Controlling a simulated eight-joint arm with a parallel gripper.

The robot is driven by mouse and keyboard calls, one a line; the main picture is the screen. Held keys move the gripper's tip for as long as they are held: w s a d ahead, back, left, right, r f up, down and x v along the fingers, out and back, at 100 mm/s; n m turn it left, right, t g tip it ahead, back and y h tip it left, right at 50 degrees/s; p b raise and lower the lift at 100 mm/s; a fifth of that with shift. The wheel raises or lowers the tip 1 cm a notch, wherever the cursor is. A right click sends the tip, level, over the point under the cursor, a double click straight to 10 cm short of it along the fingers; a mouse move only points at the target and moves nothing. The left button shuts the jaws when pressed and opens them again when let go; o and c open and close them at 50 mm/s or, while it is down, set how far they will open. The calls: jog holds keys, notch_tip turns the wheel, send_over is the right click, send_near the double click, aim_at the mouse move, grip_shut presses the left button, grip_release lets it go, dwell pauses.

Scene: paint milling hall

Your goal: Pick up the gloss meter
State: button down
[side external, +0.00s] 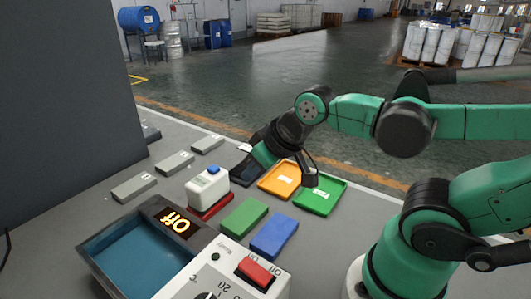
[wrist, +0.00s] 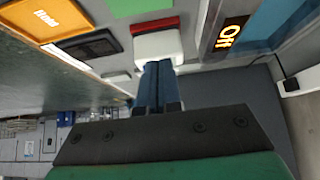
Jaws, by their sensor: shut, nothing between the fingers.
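The likely gloss meter is a white box with a blue top piece (side external: 208,188), standing upright on a red base on the bench in the side external view. In the wrist view its white body (wrist: 158,46) shows just beyond my fingertips. My gripper (wrist: 155,66) is shut and empty, its dark blue fingers together and pointing towards the white box. In the side external view my gripper (side external: 240,173) is to the right of the box, over the dark tray. Whether the fingertips touch the box cannot be told.
An orange tray (side external: 280,180) and a green tray (side external: 320,196) lie right of the box. A green block (side external: 244,215) and a blue block (side external: 273,236) lie in front. Grey blocks (side external: 134,188) lie left. A bath (side external: 135,255) reading "Off" and a red-switch panel stand nearest.

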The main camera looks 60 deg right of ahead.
jog(key=shift+c, duration=0.2)
grip_release()
jog(key=n+g, duration=0.4)
jog(key=n, duration=0.5)
send_near(207, 176)
jog(key=s, duration=0.4)
jog(key=w+f+n+g, duration=0.1)
jog(key=w+f+n, duration=0.2)
jog(key=n, duration=0.1)
jog(key=w+f+n+g, duration=0.2)
jog(key=w+f+n, duration=0.1)
jog(key=n, duration=0.1)
jog(key=shift+w, duration=0.2)
jog(key=shift+w+f+n, duration=0.15)
jog(key=shift+f+n, duration=0.35)
jog(key=shift+f, duration=2.6)
